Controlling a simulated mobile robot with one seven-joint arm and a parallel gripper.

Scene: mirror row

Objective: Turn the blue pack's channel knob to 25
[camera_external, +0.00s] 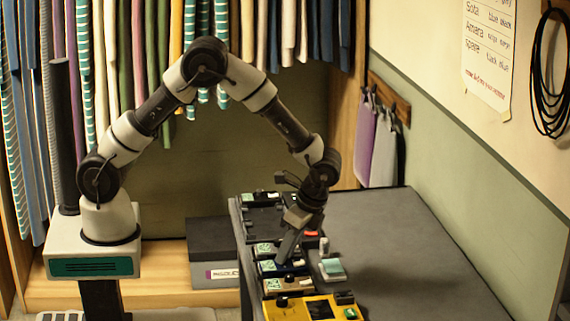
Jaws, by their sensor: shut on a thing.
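The blue pack (302,268) is a small dark navy unit with a pale green display. It lies in a row of packs along the left side of the grey table (400,235). My gripper (284,258) points down and reaches the top of the blue pack. It is shut on the channel knob there. The fingers cover the knob, so its pointer and number cannot be read. The display is too small to read.
A tan pack (273,286) and a yellow pack (285,311) lie nearer the camera. A black pack (262,222) lies farther back. A mint-coloured block (332,268) sits right of my gripper. The table's right side is clear. Clothes (115,60) hang behind my arm.

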